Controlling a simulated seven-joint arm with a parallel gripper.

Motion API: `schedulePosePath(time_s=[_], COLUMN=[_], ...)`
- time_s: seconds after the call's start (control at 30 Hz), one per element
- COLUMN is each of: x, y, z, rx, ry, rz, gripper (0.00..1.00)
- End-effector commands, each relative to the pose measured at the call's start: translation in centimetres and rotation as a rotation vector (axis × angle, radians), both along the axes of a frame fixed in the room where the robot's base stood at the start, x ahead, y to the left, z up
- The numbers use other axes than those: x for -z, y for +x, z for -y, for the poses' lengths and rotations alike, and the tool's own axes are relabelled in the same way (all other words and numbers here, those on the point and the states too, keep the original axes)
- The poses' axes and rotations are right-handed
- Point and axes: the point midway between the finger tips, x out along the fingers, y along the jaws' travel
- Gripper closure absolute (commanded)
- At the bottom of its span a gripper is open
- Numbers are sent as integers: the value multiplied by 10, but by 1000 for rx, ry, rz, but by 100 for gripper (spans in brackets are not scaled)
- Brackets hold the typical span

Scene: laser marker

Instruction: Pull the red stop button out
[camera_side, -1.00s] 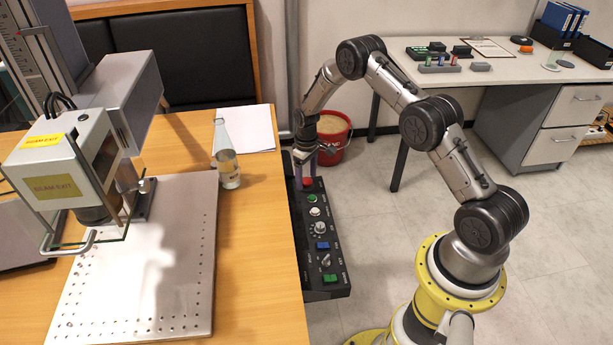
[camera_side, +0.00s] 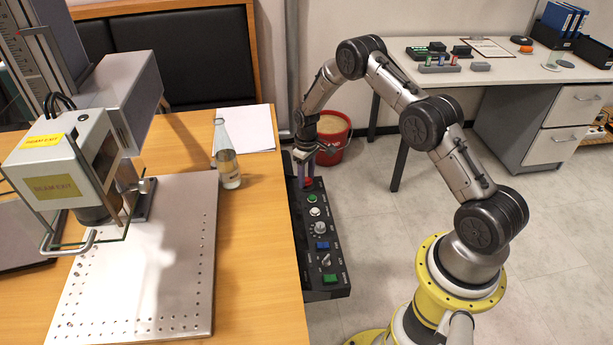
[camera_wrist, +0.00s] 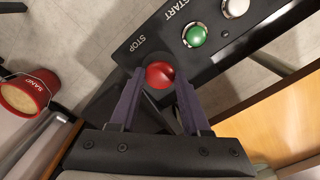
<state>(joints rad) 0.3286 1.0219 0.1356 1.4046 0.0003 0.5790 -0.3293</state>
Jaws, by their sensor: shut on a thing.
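The red stop button (camera_wrist: 160,75) sits on the black control panel (camera_wrist: 145,45) beside the word STOP in the wrist view. My gripper (camera_wrist: 160,78) has its two purple fingers on either side of the button and is shut on it. In the side view, my gripper (camera_side: 305,181) points down at the far end of the panel (camera_side: 335,286), and the red button (camera_side: 309,183) shows just at the fingertips. The fingers partly hide the button's sides, and I cannot tell its exact height above the panel.
A green START button (camera_wrist: 195,35) and a white button (camera_wrist: 235,8) lie close to the stop button. A wooden table (camera_side: 262,300) runs along the panel's left side, with a bottle (camera_side: 228,165) on it. A red sand bucket (camera_side: 333,140) stands behind my gripper.

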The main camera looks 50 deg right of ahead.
Motion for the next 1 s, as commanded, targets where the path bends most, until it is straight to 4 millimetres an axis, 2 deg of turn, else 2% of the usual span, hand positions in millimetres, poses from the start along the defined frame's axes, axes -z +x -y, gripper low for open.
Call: schedulePosePath(time_s=[0.63,0.83,1.0], x=[-1,-11,-12], y=[0,0,0], z=[-1,-1,-1], rx=[0,0,0], ry=[1,0,1], rz=[-1,1,-1], gripper=[100,100,100])
